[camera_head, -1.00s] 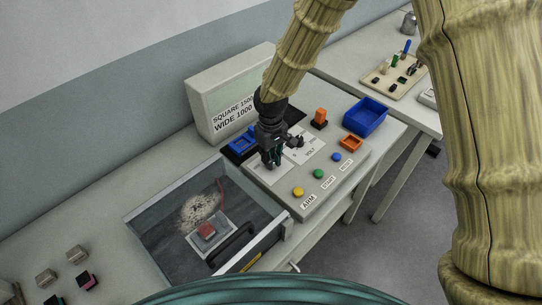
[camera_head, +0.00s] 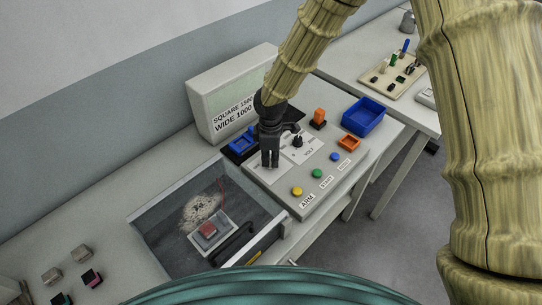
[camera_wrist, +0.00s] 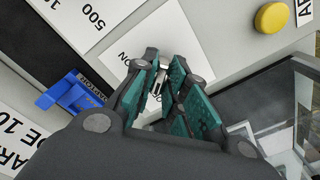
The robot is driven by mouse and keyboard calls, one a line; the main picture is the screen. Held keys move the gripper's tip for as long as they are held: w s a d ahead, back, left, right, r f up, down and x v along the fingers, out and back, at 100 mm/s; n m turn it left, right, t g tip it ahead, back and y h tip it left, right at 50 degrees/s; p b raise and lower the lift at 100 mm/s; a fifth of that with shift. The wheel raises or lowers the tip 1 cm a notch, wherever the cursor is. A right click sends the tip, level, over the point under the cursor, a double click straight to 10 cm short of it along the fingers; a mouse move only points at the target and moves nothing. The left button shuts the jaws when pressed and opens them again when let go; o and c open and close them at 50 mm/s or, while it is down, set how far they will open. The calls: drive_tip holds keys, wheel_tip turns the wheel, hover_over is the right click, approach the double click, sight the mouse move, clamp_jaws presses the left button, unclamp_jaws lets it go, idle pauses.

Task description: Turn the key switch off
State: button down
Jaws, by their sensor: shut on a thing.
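My gripper (camera_head: 270,164) is down at the left part of the sloped control panel (camera_head: 330,178). In the wrist view its teal-padded fingers (camera_wrist: 160,92) are shut on the small metal key of the key switch (camera_wrist: 160,78). The key shows only as a small bright piece between the fingertips. A white label (camera_wrist: 126,62) with "ON" lies under the fingers. The rest of the switch and its other markings are hidden by the fingers.
Yellow (camera_head: 297,191), green (camera_head: 317,173) and blue (camera_head: 336,157) buttons line the panel's front. A black knob (camera_head: 298,142) stands right of my gripper. A display box (camera_head: 232,95) rises behind.

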sight(270, 159)
drive_tip(key=shift+a+n, duration=0.1)
drive_tip(key=shift+n, duration=0.5)
drive_tip(key=shift+s+f, duration=0.1)
drive_tip(key=c, duration=1.4)
unclamp_jaws()
drive_tip(key=shift+a, duration=0.15)
drive_tip(key=shift+c, duration=0.2)
drive_tip(key=shift+w+r, duration=0.2)
drive_tip(key=shift+r, duration=0.5)
wheel_tip(270, 159, up, 11)
drive_tip(key=shift+f, duration=0.2)
drive_tip(key=shift+s, duration=0.1)
